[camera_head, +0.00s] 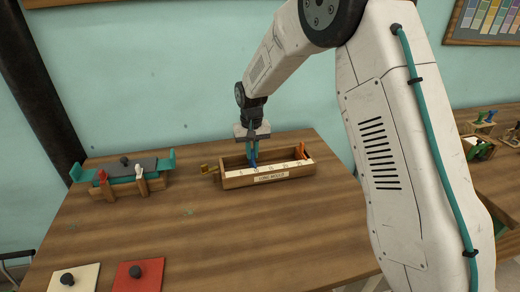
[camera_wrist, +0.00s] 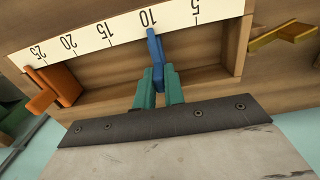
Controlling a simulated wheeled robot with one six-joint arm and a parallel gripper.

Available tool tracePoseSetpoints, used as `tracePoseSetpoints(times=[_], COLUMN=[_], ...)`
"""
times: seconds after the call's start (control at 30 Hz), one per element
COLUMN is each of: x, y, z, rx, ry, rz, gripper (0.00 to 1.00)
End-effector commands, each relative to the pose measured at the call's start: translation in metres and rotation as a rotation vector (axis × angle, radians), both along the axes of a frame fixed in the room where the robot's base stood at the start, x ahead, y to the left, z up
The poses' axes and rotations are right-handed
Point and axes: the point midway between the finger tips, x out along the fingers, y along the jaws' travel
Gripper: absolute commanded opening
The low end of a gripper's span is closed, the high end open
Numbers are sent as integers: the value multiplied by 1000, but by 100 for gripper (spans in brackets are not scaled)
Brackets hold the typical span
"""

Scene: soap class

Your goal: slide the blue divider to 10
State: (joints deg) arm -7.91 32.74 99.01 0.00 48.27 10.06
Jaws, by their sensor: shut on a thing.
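The long wooden box (camera_head: 240,182) sits on the table, with a white number scale along its front edge. In the wrist view the scale (camera_wrist: 110,33) reads 5, 10, 15, 20 and 25. The blue divider (camera_wrist: 155,47) stands in the box with its tip at the 10 mark. My gripper (camera_wrist: 158,85) has its teal fingers shut on the blue divider, one on each side. In the head view my gripper (camera_head: 252,150) reaches down into the box, and the blue divider (camera_head: 254,158) shows only as a small patch.
An orange divider (camera_wrist: 57,85) stands near the 25 end; it also shows in the head view (camera_head: 302,151). A yellow latch-like piece (camera_wrist: 282,37) sticks out beyond the 5 end. A teal and wooden fixture (camera_head: 125,176) stands left; red (camera_head: 125,279) and cream (camera_head: 85,281) plates lie in front.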

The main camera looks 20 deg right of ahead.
Motion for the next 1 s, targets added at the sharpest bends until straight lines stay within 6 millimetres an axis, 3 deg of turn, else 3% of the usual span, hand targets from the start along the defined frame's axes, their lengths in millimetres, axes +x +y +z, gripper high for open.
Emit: tracePoseSetpoints(times=[0.23,0.3,0.33,0.67,1.0], x=[0,0,0,0,1], y=[1,0,0,0,0], z=[0,0,0,4,57], rx=[0,0,0,0,1], ry=[-1,-1,-1,-1,-4], rz=[2,2,2,1,1], gripper=[0,28,33,33,33])
